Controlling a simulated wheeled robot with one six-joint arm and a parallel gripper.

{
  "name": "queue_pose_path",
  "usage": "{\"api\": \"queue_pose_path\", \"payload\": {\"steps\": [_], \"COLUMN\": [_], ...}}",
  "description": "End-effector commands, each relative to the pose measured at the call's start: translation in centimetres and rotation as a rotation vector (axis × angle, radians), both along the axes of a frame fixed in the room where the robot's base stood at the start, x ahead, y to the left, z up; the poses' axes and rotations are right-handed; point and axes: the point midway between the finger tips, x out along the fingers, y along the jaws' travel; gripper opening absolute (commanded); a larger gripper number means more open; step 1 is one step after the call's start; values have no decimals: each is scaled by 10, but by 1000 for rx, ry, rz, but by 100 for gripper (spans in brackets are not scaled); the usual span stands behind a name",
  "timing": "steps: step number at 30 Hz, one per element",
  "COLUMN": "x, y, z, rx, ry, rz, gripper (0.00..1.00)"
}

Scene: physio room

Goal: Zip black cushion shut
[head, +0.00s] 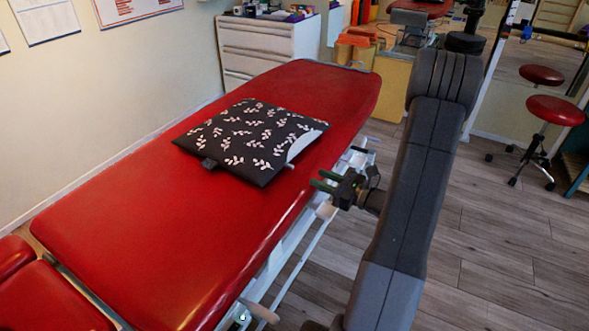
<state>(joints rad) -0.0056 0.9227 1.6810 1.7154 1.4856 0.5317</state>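The black cushion (245,138) lies flat on the red treatment table (150,235), patterned with pale leaf sprigs. Its right side gapes, and a pale inner part (303,145) shows there. A small metal-coloured pull (290,166) shows near the lower end of this opening. A dark tab (209,163) sticks out at its near left edge. My gripper (322,181) is to the right of the cushion, by the table's right edge, with its fingers pointing left toward the pull. Its two greenish fingertips are apart with nothing visible between them, and it does not touch the cushion.
A white drawer cabinet (263,50) with small items on top stands behind the table. Red stools (555,110) stand at the right on the wooden floor (500,240). The table's metal frame and a handle (258,311) run along its right side. The table top around the cushion is clear.

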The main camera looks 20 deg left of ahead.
Motion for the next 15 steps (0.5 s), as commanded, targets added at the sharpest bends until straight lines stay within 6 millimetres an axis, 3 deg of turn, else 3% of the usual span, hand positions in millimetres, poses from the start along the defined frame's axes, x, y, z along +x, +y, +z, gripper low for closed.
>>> {"api": "queue_pose_path", "payload": {"steps": [9, 15], "x": [9, 13], "y": [63, 84], "z": [0, -1], "rx": [-1, -1], "ry": [-1, 0], "rz": [4, 1], "gripper": [35, 35]}}
